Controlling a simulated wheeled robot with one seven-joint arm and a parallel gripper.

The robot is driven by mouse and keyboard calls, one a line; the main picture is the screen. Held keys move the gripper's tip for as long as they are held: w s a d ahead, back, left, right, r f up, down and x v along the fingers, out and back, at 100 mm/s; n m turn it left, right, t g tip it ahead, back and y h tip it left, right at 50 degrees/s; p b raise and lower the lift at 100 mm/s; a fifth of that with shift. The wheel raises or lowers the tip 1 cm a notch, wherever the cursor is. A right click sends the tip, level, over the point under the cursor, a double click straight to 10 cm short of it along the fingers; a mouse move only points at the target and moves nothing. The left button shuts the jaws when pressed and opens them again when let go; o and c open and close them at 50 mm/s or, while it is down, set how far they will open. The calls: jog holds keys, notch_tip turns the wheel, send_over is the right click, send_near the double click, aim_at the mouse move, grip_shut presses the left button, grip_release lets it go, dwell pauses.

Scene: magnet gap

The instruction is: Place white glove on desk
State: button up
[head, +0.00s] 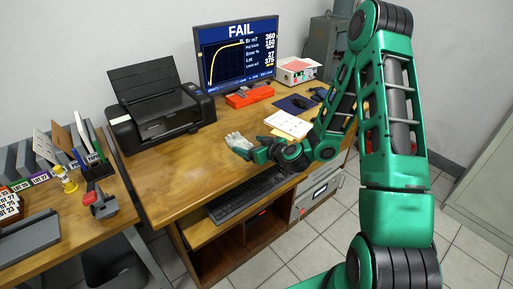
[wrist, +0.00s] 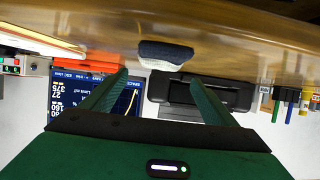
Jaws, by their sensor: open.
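In the wrist view, which is upside down, the glove (wrist: 165,53) shows a dark blue part and a pale part against the desk surface. My gripper (head: 254,151) is low over the desk, just right of the glove. In the wrist view my gripper (wrist: 160,82) has its two green fingers spread with nothing between them. The glove is ahead of the fingertips. I cannot tell whether a finger touches it.
A black printer (head: 155,110) stands at the desk's back left. A monitor (head: 237,55) reading FAIL, a red-orange device (head: 249,96) and papers (head: 289,123) are behind my gripper. A keyboard (head: 250,193) sits on a lower shelf in front. The desk's left front is clear.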

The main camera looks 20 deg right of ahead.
jog(key=v, duration=0.4)
jog(key=shift+s+d+r, duration=0.1)
jog(key=shift+s+r, duration=0.1)
jog(key=shift+s, duration=0.15)
jog(key=shift+s+r, duration=0.1)
jog(key=shift+s, duration=0.05)
jog(key=s+n+g, duration=0.1)
jog(key=s+a+r+g+y, duration=0.1)
jog(key=shift+s+a+n, duration=0.1)
jog(key=shift+s+n, duration=0.3)
jog(key=s+d+r+m+g+h, duration=0.1)
jog(key=s+d+r+m+g, duration=0.2)
jog(key=s, duration=0.9)
jog(key=s+d+r+m+g+h, duration=0.2)
jog(key=s+d+r+m+g, duration=0.2)
jog(key=s, duration=0.8)
jog(key=s+d+r+m+g+h, duration=0.2)
jog(key=s+d+r+m+g, duration=0.2)
jog(key=s+d+r, duration=0.3)
jog(key=s+d, duration=0.1)
jog(key=s, duration=0.4)
jog(key=shift+s+d+r+m, duration=0.2)
jog(key=shift+s+m, duration=0.1)
jog(key=shift+m, duration=0.1)
